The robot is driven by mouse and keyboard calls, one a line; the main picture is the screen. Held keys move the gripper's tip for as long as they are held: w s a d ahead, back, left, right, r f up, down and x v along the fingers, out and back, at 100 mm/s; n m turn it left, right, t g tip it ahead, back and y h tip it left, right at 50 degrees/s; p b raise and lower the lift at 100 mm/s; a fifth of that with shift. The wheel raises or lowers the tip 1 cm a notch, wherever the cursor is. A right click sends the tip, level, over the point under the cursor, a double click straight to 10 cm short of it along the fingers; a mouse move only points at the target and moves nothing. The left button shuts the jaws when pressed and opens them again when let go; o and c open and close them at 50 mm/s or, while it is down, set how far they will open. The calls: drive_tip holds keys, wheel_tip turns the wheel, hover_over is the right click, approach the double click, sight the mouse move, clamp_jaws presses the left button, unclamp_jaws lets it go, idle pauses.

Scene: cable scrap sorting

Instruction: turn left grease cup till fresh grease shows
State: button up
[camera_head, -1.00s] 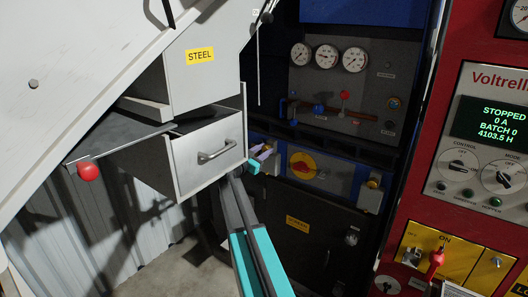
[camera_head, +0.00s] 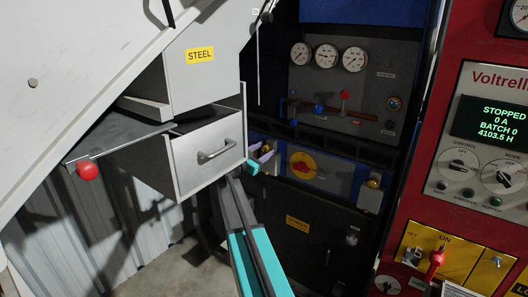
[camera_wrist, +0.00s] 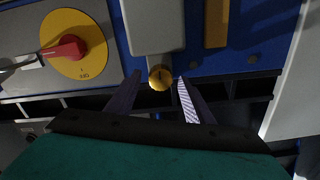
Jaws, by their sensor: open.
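The left grease cup (camera_wrist: 161,78) is a small round brass cap with a dark mark on its face, at the end of a grey block (camera_wrist: 156,25) in the wrist view. My gripper (camera_wrist: 159,81) is open, with one finger on each side of the cup and small gaps visible. In the head view my gripper (camera_head: 260,159) is beside the drawer's right edge, and the left cup (camera_head: 266,148) is partly hidden by the fingers. The right grease cup (camera_head: 374,181) sits on a grey block further right. I cannot make out any grease.
A red rotary switch on a yellow disc (camera_head: 302,165) lies between the two cups; it also shows in the wrist view (camera_wrist: 68,48). The steel drawer (camera_head: 209,151) stands close left of my gripper. Gauges (camera_head: 327,56) and a valve pipe are above. The red control cabinet (camera_head: 415,160) is right.

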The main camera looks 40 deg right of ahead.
drive_tip(key=b+v, duration=0.3)
drive_tip(key=v, duration=1)
idle(0.4)
